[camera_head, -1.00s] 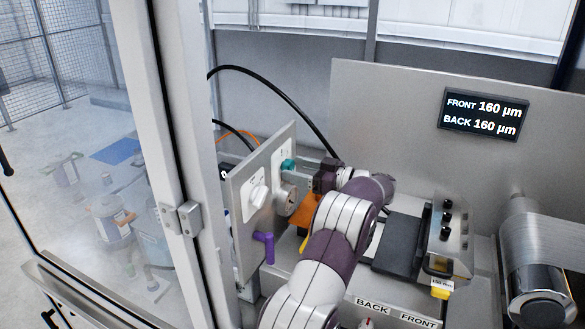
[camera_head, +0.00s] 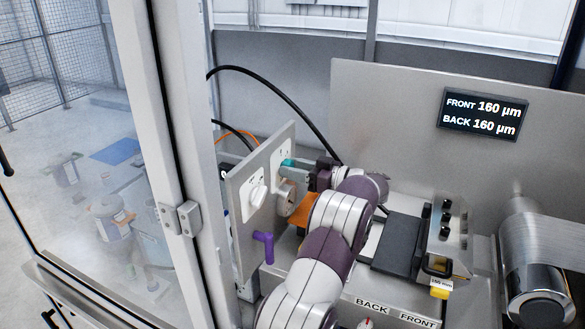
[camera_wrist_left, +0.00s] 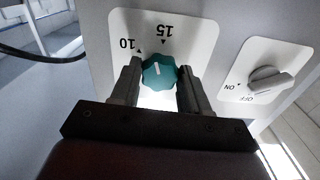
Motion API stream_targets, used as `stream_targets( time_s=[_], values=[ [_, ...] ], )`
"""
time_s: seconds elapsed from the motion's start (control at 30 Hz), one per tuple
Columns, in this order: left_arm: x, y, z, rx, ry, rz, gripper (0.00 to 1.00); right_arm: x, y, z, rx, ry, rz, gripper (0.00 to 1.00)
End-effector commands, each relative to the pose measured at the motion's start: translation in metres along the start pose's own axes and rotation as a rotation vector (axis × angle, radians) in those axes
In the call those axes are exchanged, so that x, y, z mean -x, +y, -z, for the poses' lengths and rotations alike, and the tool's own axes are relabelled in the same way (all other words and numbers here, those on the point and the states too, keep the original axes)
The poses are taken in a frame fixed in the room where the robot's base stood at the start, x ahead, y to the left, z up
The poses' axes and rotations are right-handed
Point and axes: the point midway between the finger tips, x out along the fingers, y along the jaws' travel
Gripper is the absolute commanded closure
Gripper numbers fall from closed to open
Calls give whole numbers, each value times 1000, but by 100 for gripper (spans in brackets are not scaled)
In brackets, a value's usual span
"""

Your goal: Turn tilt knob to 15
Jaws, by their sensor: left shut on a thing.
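The teal tilt knob (camera_wrist_left: 159,72) sits on a white plate (camera_wrist_left: 196,30) with the marks 10 and 15, which appear upside down in the left wrist view. The white line on the knob points roughly between the two marks. My left gripper (camera_wrist_left: 158,85) is shut on the knob, one finger on each side. In the head view, my left gripper (camera_head: 299,170) is at the upright grey panel (camera_head: 245,222), and only a bit of the teal knob (camera_head: 287,162) shows above its fingers. My right gripper is not in view.
An ON/OFF switch (camera_wrist_left: 270,82) is beside the knob plate. A purple handle (camera_head: 265,246) sticks out from the panel below. A display (camera_head: 484,114) reads FRONT 160 µm, BACK 160 µm. A black block (camera_head: 402,243) and a metal roller (camera_head: 543,255) are to the right.

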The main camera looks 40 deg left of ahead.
Motion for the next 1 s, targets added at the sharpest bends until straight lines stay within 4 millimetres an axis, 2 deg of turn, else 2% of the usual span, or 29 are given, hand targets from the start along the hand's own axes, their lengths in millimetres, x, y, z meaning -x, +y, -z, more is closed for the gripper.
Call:
stream_targets(
  time_s=[0.1, 0.17, 0.2, 0.27, 0.57, 0.9, 1.0],
  values=[
    [0, 0, 0, -214, 0, 0, 94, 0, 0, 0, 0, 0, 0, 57],
    [0, 0, 0, -293, 0, 0, 94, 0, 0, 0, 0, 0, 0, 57],
    [0, 0, 0, -297, 0, 0, 45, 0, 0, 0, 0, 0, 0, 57],
    [0, 0, 0, -295, 0, 0, 26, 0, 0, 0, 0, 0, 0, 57],
    [2, 0, 0, -292, 0, -1, 25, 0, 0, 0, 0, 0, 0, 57],
    [52, 0, 0, -289, 1, -2, 25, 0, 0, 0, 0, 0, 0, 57],
    [59, 0, 0, -290, 1, -1, 25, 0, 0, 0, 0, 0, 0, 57]
  ],
)
